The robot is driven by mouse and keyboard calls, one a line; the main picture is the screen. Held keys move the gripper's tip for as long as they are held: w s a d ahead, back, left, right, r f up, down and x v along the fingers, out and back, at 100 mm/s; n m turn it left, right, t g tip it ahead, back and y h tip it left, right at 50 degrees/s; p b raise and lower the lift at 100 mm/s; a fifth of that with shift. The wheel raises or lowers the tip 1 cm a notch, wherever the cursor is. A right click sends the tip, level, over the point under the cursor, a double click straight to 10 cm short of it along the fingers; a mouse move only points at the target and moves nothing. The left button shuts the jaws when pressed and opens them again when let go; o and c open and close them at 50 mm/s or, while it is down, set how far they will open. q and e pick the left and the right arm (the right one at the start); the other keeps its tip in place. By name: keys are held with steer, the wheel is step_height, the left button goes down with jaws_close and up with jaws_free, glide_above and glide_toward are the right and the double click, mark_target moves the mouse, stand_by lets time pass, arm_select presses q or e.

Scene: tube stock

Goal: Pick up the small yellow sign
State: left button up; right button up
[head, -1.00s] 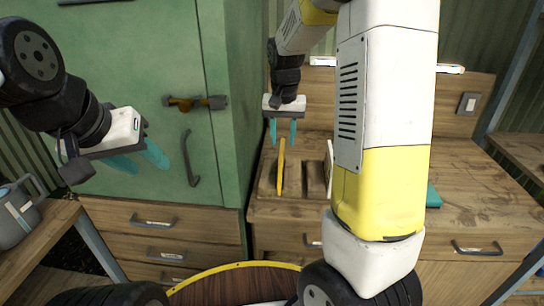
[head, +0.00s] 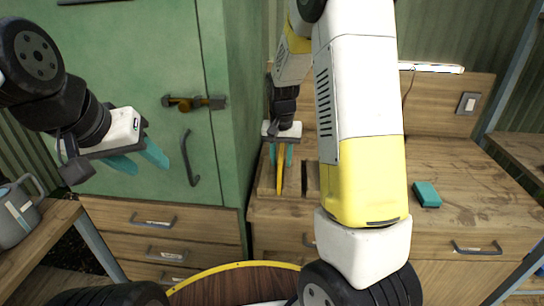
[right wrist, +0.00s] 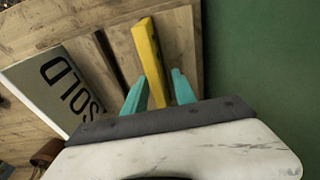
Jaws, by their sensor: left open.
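The small yellow sign (head: 281,180) stands edge-on in a slot of a wooden holder (head: 265,185) on the workbench. It also shows in the right wrist view (right wrist: 148,50), as a narrow yellow slab. My right gripper (head: 281,155) is above the holder, its teal fingers one on each side of the sign's upper part. In the right wrist view the fingers (right wrist: 158,88) are apart, with a gap visible beside the sign, so it is not gripped. My left gripper (head: 141,160) is open and empty in front of the green cabinet.
A white sign marked SOLD (right wrist: 58,85) stands beside the yellow one. A teal block (head: 427,194) lies on the bench to the right. The green cabinet (head: 150,100) rises close on the left.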

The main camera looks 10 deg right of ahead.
jaws_close()
steer(key=shift+r, duration=0.1)
